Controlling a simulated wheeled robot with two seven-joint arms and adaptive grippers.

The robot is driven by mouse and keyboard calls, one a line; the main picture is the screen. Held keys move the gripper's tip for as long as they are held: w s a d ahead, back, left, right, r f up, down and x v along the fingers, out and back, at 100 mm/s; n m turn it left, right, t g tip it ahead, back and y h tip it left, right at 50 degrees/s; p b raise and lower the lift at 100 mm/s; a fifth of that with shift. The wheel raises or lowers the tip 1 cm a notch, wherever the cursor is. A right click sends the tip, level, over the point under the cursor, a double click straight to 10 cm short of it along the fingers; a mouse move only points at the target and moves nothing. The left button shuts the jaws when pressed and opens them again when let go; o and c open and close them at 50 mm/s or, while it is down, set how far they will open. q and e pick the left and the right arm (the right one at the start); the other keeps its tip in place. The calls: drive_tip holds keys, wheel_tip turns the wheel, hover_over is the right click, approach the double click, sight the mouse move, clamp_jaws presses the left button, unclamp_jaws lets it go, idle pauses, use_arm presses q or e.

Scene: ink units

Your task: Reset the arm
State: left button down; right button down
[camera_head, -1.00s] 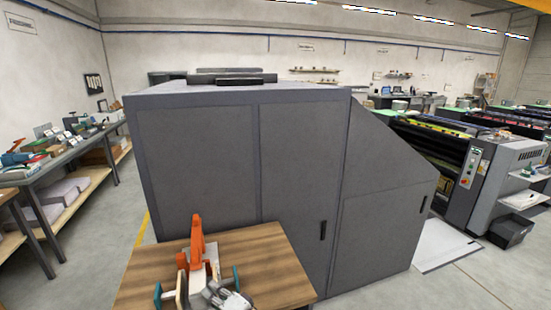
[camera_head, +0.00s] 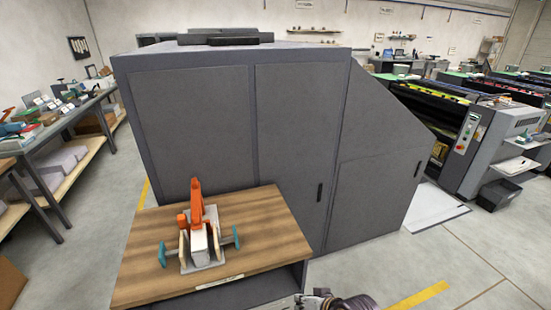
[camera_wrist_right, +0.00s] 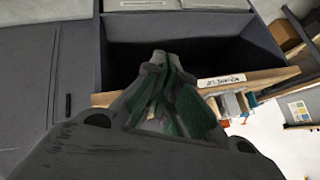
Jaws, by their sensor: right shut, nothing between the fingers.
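My right gripper (camera_wrist_right: 165,75) fills the lower middle of the right wrist view, its dark fingers with green inner pads together and empty. In the head view only a part of my arm shows at the bottom edge, below the wooden tabletop (camera_head: 265,225) and right of its front label (camera_head: 219,281). A device with an orange lever and teal handles (camera_head: 203,245) stands on the tabletop, apart from the arm. It also shows in the right wrist view (camera_wrist_right: 232,106), beside the gripper. My left gripper is in no view.
A large grey machine (camera_head: 290,150) stands right behind the tabletop. The open dark compartment (camera_wrist_right: 205,62) lies beyond the fingertips in the wrist view. A shelf bench (camera_head: 60,130) is at the left, with a cardboard box (camera_head: 10,282) on the floor.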

drive_tip(key=s+d+g+h, duration=0.1)
drive_tip(key=s+d+h, duration=0.2)
drive_tip(key=s+d, duration=0.35)
drive_tip(key=s+d+g+h, duration=0.1)
drive_tip(key=s+d+h, duration=0.15)
drive_tip(key=d, duration=0.65)
wheel_tip(320, 180, down, 32)
drive_tip(key=s+n+g, duration=0.1)
drive_tip(key=s, duration=0.2)
drive_tip(key=s+d+f+g, duration=0.1)
drive_tip(key=s+d+f, duration=0.2)
drive_tip(key=s+f, duration=1.7)
drive_tip(key=shift+s+d+f+g, duration=0.2)
drive_tip(key=shift+s+g, duration=0.2)
drive_tip(key=shift+s, duration=0.7)
